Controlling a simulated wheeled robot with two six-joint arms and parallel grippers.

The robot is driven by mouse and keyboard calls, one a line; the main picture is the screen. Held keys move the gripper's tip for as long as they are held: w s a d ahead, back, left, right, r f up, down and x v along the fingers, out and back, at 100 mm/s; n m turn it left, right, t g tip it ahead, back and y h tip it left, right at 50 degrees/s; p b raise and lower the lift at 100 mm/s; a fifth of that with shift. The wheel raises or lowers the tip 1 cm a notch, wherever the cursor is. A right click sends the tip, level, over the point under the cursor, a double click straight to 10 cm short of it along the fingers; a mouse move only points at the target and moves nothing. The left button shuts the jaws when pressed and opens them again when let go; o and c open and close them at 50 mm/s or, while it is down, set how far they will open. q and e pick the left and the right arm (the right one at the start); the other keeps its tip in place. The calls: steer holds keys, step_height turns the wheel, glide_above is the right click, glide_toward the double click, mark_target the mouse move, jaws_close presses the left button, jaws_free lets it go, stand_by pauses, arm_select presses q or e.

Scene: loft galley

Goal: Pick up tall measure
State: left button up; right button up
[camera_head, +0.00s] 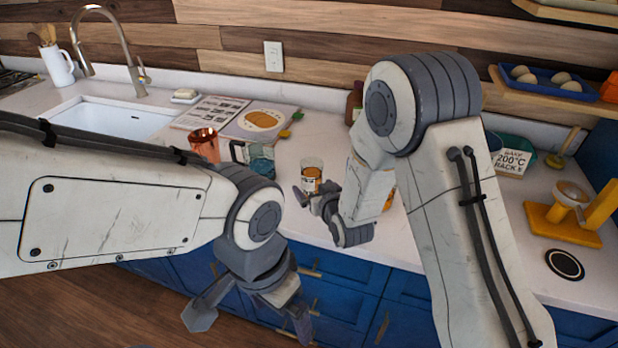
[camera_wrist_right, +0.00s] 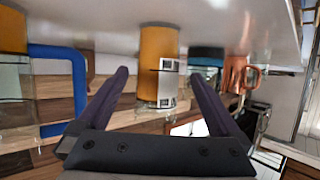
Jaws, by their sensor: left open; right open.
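A tall clear vessel with orange contents and a white label, which looks like the tall measure (camera_head: 312,172), stands on the counter near its front edge. In the right wrist view, which is upside down, the tall measure (camera_wrist_right: 158,50) appears between the spread fingers, ahead of them. My right gripper (camera_head: 318,199) is open and empty, close in front of the measure; I cannot tell if it touches. Its two fingers also show in the wrist view (camera_wrist_right: 157,98). My left gripper (camera_head: 250,322) is open and empty, low in front of the blue drawers.
A copper mug (camera_head: 204,146) and a teal vessel (camera_head: 260,160) stand left of the measure. A clear vessel with a blue handle (camera_wrist_right: 62,52) is beside it in the wrist view. A yellow stand (camera_head: 563,223) is at right. The sink (camera_head: 115,118) is at left.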

steer(key=shift+w+a+f, duration=0.1)
steer(key=shift+w+a, duration=0.1)
steer(key=shift+w, duration=0.2)
steer(key=p+x, duration=0.1)
steer(key=x, duration=0.1)
steer(key=p+x, duration=0.1)
steer(key=x, duration=0.1)
steer(key=shift+w+d, duration=0.1)
steer(key=shift+w, duration=0.55)
jaws_close()
